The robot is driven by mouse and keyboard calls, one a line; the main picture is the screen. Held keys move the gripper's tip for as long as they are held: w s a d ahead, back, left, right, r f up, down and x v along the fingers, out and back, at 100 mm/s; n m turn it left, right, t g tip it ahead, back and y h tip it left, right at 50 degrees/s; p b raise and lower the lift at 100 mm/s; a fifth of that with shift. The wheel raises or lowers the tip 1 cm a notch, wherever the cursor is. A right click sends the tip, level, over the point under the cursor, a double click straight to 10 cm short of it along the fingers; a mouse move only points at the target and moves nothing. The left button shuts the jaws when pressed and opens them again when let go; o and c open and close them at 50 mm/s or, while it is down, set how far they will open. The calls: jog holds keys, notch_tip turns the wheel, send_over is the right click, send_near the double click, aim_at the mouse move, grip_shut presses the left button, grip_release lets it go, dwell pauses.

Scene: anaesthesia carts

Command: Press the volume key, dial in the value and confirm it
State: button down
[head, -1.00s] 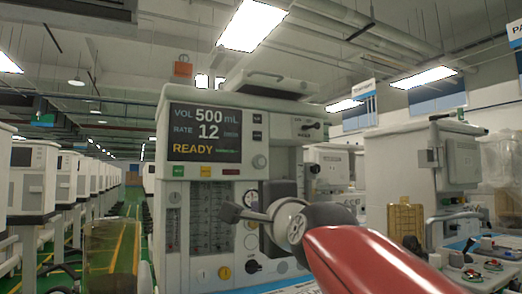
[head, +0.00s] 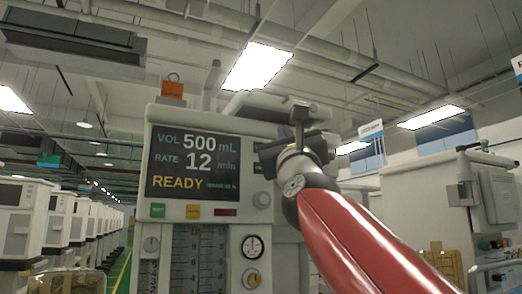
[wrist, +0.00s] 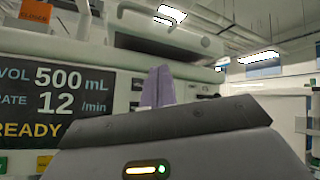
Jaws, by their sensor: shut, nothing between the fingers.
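The ventilator's screen (head: 193,168) reads VOL 500 mL, RATE 12 /min and READY; its left part is cut off in the wrist view (wrist: 52,103). Small dark keys (wrist: 137,85) sit right of the screen in the wrist view. In the head view my gripper and wrist hide most of that key column. A pale round knob (head: 262,200) sits below it, right of the screen's lower corner. My gripper (head: 285,132) is raised in front of the panel's upper right. Its purple fingers (wrist: 157,88) are together and empty. I cannot tell whether they touch a key.
Green (head: 157,210), yellow (head: 193,211) and red (head: 226,212) labels or buttons line up under the screen. Gauges (head: 252,246) and flow tubes (head: 200,255) are below. An orange box (head: 172,89) stands on top. Another pale machine (head: 440,200) stands at the right.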

aim_at(261, 142)
jog(key=shift+w, duration=0.1)
jog(key=w+a+p, duration=0.3)
jog(key=w+p, duration=0.1)
jog(key=w, duration=0.4)
jog(key=shift+a, duration=0.2)
dwell(2.0)
jog(key=shift+w+a, duration=0.15)
jog(key=shift+w, duration=0.2)
jog(key=shift+w+a, duration=0.2)
jog(key=shift+w, duration=0.2)
dwell(0.6)
jog(key=shift+s+f, duration=0.1)
jog(key=shift+s+d+b, duration=0.35)
jog(key=shift+s+b, duration=0.05)
jog(key=shift+s, duration=0.25)
